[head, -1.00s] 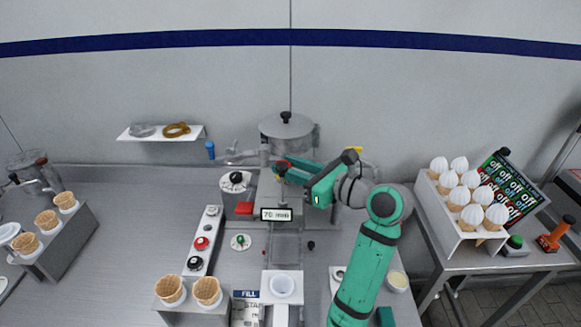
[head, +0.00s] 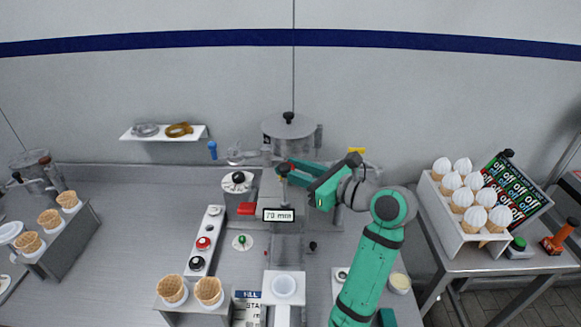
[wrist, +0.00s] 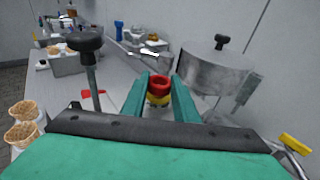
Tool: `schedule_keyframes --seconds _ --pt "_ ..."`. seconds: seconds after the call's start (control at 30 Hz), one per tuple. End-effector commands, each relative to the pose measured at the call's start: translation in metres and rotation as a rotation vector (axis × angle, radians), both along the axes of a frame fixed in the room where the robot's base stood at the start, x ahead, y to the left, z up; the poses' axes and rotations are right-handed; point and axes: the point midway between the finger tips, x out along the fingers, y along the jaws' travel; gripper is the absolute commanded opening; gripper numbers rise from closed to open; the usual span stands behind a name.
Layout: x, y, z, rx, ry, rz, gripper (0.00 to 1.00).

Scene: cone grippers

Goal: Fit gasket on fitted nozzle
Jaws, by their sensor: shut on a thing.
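My gripper (wrist: 158,86) is shut on a small red ring, which looks like the gasket (wrist: 159,80), in the wrist view. A yellow part (wrist: 158,99), possibly the nozzle, shows directly below the ring between the fingers. I cannot tell whether ring and yellow part touch. In the head view my gripper (head: 287,167) reaches left in front of the steel machine, beside a black-knobbed post. The ring and the yellow part are mostly hidden there by the fingers and the post.
A lidded steel hopper (head: 288,133) stands behind my gripper. The black knob (wrist: 85,41) rises close on the left in the wrist view. Waffle cones (head: 172,290) stand at the front left.

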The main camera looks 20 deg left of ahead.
Motion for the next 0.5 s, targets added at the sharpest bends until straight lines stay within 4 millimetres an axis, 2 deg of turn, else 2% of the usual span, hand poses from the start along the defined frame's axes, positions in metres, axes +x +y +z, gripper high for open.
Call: schedule_keyframes --seconds 0.5 --pt "-0.002 0.006 -0.012 0.000 0.000 0.008 0.06"
